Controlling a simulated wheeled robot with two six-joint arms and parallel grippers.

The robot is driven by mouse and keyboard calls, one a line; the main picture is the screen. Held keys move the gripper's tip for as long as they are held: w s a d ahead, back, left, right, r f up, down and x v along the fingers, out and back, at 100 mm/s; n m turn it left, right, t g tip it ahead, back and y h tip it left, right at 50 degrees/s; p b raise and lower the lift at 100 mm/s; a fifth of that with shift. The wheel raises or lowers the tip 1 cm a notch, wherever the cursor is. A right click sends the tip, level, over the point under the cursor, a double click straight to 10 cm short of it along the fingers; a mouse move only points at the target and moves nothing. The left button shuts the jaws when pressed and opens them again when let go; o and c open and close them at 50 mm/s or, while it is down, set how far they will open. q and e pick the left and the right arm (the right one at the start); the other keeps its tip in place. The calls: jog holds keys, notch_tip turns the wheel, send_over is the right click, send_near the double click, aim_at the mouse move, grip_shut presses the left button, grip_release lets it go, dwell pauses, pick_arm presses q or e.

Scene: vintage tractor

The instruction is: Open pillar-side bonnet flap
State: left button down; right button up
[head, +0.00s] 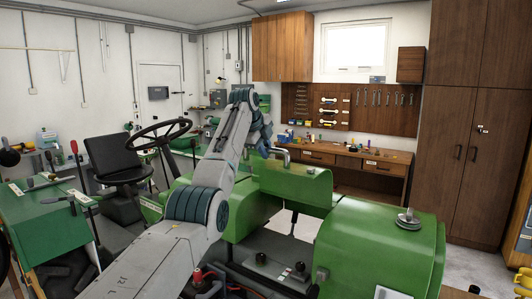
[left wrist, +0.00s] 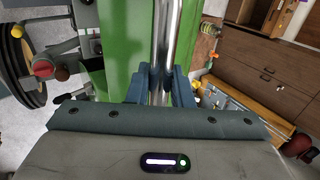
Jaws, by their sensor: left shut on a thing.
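The green tractor bonnet (head: 296,187) stands in the middle of the head view, with a curved bright metal bar (head: 283,151) at its far upper edge. My left arm reaches across the tractor, and my left gripper (head: 268,152) is at that bar, partly hidden by my wrist. In the left wrist view, the blue fingers of my left gripper (left wrist: 160,88) are shut around the shiny metal bar (left wrist: 163,35). A green panel (left wrist: 126,45) lies beside the bar there. I cannot tell how far the flap stands open. My right gripper is not in view.
The tractor's steering wheel (head: 159,135) and black seat (head: 117,158) are at left. A green front cowl (head: 375,245) with a metal cap (head: 408,219) is at front right. A wooden workbench (head: 345,160) and tall cabinet (head: 478,165) stand behind.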

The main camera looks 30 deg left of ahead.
pick_arm(q)
jog(key=shift+d, duration=0.1)
dwell(0.3)
jog(key=c, duration=1.6)
grip_release()
jog(key=shift+w, duration=0.1)
jog(key=shift+o, duration=1.3)
jog(key=shift+f, duration=0.1)
jog(key=shift+w, duration=0.25)
